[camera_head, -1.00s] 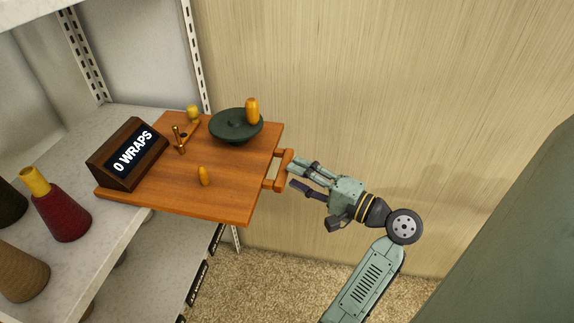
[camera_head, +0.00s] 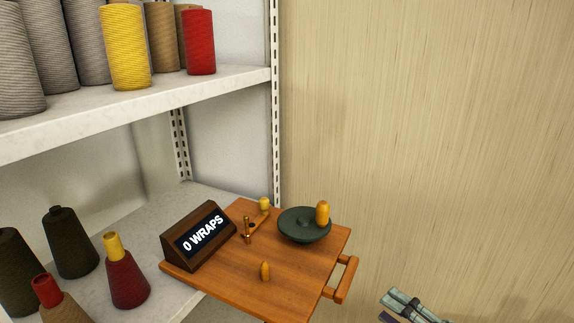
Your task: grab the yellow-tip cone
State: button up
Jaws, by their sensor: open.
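The yellow-tip cone (camera_head: 127,280) is a dark red cone of thread with a yellow top. It stands upright on the lower shelf, left of the wooden board. My gripper (camera_head: 386,307) shows only in part at the bottom edge, right of the board's handle. It is open, with nothing seen between its fingers, and well to the right of the cone, with the board between them.
The wooden board (camera_head: 290,287) carries a "0 WRAPS" display (camera_head: 199,236), a green disc (camera_head: 304,226) and small pegs. A red-tip tan cone (camera_head: 62,303) and dark cones (camera_head: 70,243) stand near the yellow-tip cone. An upper shelf (camera_head: 200,88) with several spools hangs above.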

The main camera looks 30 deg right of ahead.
aim_at(129, 288)
jog(key=k+l, duration=0.2)
jog(key=k, duration=0.3)
jog(key=k+l, duration=0.2)
jog(key=k, duration=0.25)
